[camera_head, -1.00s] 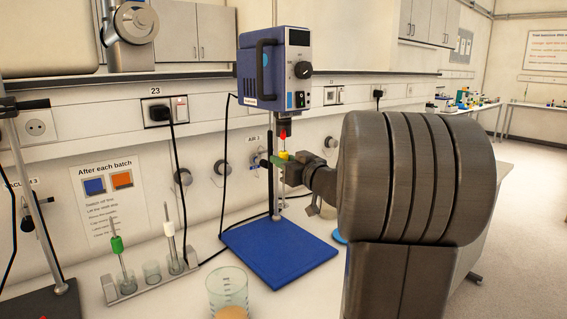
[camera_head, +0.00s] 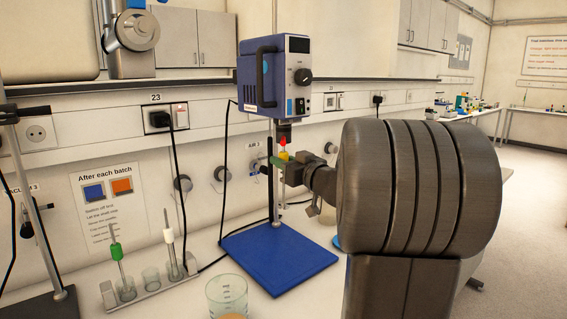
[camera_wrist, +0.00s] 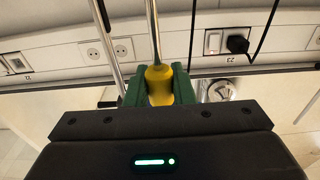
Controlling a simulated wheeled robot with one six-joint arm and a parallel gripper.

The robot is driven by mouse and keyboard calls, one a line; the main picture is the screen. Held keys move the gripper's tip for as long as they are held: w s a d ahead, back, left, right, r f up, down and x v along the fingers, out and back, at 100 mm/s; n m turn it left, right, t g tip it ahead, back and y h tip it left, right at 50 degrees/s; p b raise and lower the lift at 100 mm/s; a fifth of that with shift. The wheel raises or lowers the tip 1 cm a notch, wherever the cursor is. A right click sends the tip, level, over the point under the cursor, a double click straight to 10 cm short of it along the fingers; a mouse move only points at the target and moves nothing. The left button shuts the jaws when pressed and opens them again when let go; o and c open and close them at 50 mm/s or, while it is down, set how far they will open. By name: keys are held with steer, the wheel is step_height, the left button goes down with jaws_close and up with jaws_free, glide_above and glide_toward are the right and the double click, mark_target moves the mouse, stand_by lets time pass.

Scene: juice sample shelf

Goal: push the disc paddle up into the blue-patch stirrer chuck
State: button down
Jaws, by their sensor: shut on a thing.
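The blue-patch stirrer (camera_head: 272,78) stands over a blue base plate (camera_head: 275,258). Its dark chuck (camera_head: 283,128) points down, with a red part (camera_head: 283,141) at its lower end. My gripper (camera_head: 281,160) is shut on the yellow collar of the paddle (camera_head: 284,156), just below the red part. The paddle looks upright under the chuck. In the wrist view the yellow collar (camera_wrist: 159,84) sits between my green fingers, its thin shaft running up out of the picture. The disc end is not clear; I cannot tell whether the shaft is inside the chuck.
A rack (camera_head: 150,290) at front left holds paddles with a green collar (camera_head: 116,251) and a white collar (camera_head: 168,236). A beaker (camera_head: 227,295) stands at the front. The stirrer's column (camera_head: 270,180) rises behind the paddle. Wall knobs and cables lie behind.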

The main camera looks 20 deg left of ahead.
steer(key=shift+r, duration=0.35)
steer(key=c, duration=1.2)
jaws_free()
steer(key=shift+o, duration=0.2)
steer(key=shift+f, duration=0.1)
steer(key=shift+s+d, duration=0.1)
steer(key=shift+s+d+f, duration=0.1)
steer(key=shift+s+d, duration=0.05)
steer(key=shift+d, duration=0.15)
steer(key=r+b+v, duration=0.1)
steer(key=b+v, duration=0.2)
steer(key=v, duration=0.9)
steer(key=shift+s+d+f+b, duration=0.25)
steer(key=shift+d+f+b, duration=0.1)
steer(key=shift+f+b, duration=0.1)
